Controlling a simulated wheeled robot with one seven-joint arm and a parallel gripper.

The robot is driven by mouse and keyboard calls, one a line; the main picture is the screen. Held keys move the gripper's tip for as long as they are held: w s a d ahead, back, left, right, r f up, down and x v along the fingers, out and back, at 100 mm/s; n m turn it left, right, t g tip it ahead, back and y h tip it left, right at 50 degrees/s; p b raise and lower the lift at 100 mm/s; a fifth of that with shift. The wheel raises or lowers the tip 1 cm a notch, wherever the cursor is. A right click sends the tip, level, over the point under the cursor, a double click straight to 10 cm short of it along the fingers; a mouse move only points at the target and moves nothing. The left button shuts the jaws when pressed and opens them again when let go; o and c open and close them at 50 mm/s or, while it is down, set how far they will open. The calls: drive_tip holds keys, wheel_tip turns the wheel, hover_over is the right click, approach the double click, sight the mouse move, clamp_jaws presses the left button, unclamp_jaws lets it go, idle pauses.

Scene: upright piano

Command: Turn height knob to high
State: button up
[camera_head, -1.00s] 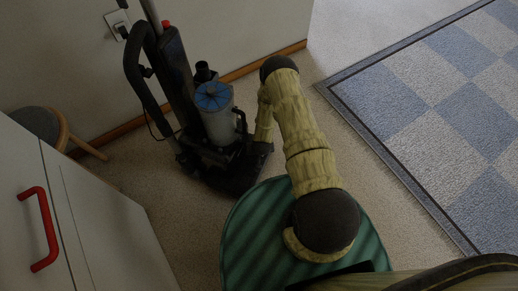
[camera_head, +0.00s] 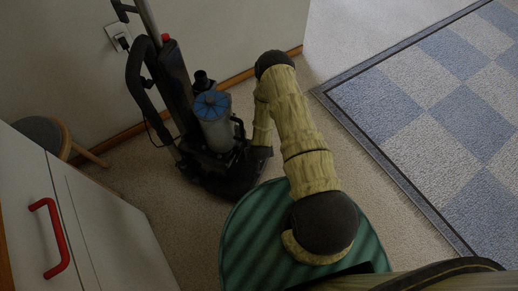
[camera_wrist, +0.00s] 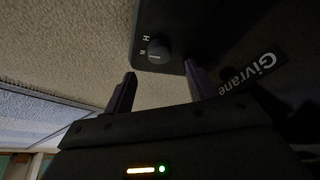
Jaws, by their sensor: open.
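The height knob (camera_wrist: 158,51) is a small round black knob on the dark vacuum base (camera_wrist: 185,28), with white letters beside it, one reading H. A pale mark shows on its face; I cannot tell which setting it points to. My gripper (camera_wrist: 159,70) is open, its two dark fingers apart below the knob in the wrist view, with the knob between their lines and no clear contact. In the head view the upright vacuum cleaner (camera_head: 213,130) stands by the wall, and my forearm reaches down at its right side. The knob and fingertips are hidden there.
A white cabinet (camera_head: 95,220) with a red handle (camera_head: 50,238) stands at left, a round stool (camera_head: 45,137) behind it. A blue checkered rug (camera_head: 430,120) lies at right. Carpet (camera_head: 165,235) is clear between cabinet and vacuum.

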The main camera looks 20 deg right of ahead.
drive_tip(key=p+v, duration=0.3)
drive_tip(key=v, duration=0.8)
drive_tip(key=shift+p, duration=0.4)
drive_tip(key=shift+s, duration=0.1)
drive_tip(key=w+d+r, duration=0.2)
drive_tip(key=r, duration=0.8)
drive_tip(key=w+d+r, duration=0.2)
drive_tip(key=w+r, duration=0.1)
drive_tip(key=r, duration=0.7)
drive_tip(key=s+a+r+g, duration=0.1)
drive_tip(key=s+r, duration=0.5)
drive_tip(key=r, duration=0.4)
drive_tip(key=s+a+r+n, duration=0.1)
drive_tip(key=s+r, duration=0.5)
drive_tip(key=r, duration=0.5)
drive_tip(key=shift+s+g+y, duration=0.3)
drive_tip(key=shift+s+g, duration=0.05)
drive_tip(key=shift+g, duration=0.05)
